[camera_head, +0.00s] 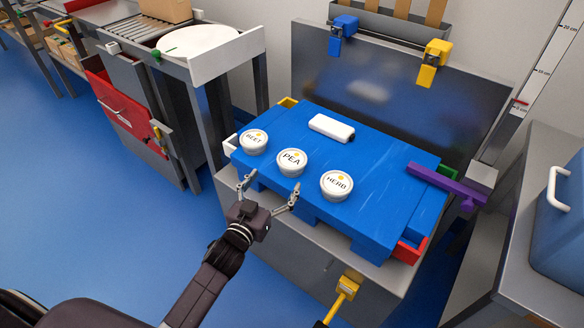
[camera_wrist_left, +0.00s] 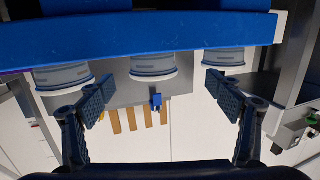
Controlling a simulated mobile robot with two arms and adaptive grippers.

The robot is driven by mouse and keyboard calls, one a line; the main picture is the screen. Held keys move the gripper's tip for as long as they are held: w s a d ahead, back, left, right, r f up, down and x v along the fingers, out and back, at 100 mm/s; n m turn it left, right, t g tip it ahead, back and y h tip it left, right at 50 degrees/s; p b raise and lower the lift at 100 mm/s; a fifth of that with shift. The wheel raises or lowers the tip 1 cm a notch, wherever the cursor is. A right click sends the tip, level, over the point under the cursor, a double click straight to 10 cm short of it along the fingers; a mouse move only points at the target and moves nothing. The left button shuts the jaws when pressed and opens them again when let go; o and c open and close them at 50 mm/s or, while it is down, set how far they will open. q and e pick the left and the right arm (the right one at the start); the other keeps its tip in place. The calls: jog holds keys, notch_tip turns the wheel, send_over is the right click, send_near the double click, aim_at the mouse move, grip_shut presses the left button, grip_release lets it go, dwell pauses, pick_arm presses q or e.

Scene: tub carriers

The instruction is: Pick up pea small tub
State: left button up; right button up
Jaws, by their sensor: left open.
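The pea small tub (camera_head: 291,163) is a white round tub with a PEA lid, upright on the blue board (camera_head: 385,165) between two similar tubs. In the left wrist view, which is upside down, the middle tub (camera_wrist_left: 153,65) shows side-on between my fingers' directions. My left gripper (camera_head: 268,190) is open and empty, in front of the board's near edge and apart from the tub. Its two spread fingers also show in the left wrist view (camera_wrist_left: 160,98). My right gripper is not in view.
The beet tub (camera_head: 253,141) stands left of the pea tub, and the herb tub (camera_head: 336,186) stands right. A white oblong block (camera_head: 331,128) lies behind them. A purple bar (camera_head: 446,186) crosses the board's right edge. A grey panel (camera_head: 400,85) stands behind.

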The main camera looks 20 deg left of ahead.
aim_at(292, 159)
pick_arm(q)
jog(key=shift+w+d+r+t+h, duration=0.4)
jog(key=shift+w+r+h, duration=0.1)
jog(key=shift+w+r, duration=0.1)
jog(key=shift+w+d+r+m, duration=0.1)
jog(key=shift+w+d+m, duration=0.05)
jog(key=shift+w, duration=0.4)
jog(key=shift+w+d+m, duration=0.15)
jog(key=shift+w, duration=0.4)
jog(key=shift+w+b, duration=0.5)
jog(key=shift+w, duration=0.2)
jog(key=w, duration=0.2)
jog(key=w+b, duration=0.1)
jog(key=shift+d+f, duration=0.25)
jog(key=shift+w+d, duration=0.1)
jog(key=shift+w, duration=0.5)
jog(key=c, duration=1.4)
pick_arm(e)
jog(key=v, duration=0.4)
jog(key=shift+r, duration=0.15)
